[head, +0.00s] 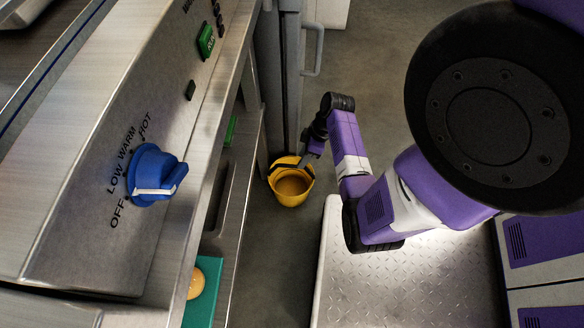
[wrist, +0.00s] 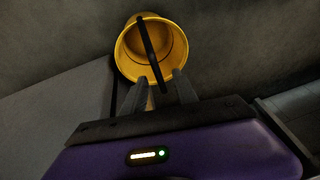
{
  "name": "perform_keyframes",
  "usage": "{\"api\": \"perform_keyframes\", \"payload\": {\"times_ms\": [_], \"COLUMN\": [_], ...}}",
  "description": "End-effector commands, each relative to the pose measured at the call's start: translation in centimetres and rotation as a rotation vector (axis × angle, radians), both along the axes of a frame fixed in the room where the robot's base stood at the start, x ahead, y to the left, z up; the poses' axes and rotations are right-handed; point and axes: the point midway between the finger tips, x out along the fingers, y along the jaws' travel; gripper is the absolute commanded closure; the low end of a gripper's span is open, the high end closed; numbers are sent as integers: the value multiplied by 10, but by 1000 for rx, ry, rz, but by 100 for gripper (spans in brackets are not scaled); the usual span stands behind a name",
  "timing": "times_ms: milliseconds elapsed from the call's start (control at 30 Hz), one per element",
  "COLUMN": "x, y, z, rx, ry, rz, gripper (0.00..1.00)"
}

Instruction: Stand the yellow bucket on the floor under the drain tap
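The yellow bucket (head: 291,194) is upright, beside the base of a grey cabinet and right of the steel counter; I cannot tell whether it touches the floor. In the wrist view, I look into the empty-looking bucket (wrist: 128,62), with its dark handle (wrist: 149,45) crossing the opening. My gripper (head: 305,160) is at the bucket's upper right rim in the head view. In the wrist view, the fingers of my gripper (wrist: 162,78) are apart, with the handle's near end between them and gaps on both sides. The drain tap is not visible in either view.
The steel counter (head: 165,235) with a blue knob (head: 148,175) fills the left. The grey cabinet (head: 281,75) stands behind the bucket. A teal board (head: 204,305) lies on a lower shelf. Bare floor (head: 277,265) runs between the counter and my base.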

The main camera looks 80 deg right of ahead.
Motion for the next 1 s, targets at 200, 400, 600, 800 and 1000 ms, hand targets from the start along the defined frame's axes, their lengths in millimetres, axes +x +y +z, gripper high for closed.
{"api": "perform_keyframes", "payload": {"times_ms": [200,400,600,800,1000], "x": [-14,-9,4,8,0], "y": [43,89,154,235,298], "z": [-18,10,74,168,268], "rx": [-232,-429,-506,-420,-230], "ry": [72,-42,-294,-603,-852], "rz": [-48,-65,-61,-58,-73], "gripper": [65,65,65,65,65]}}
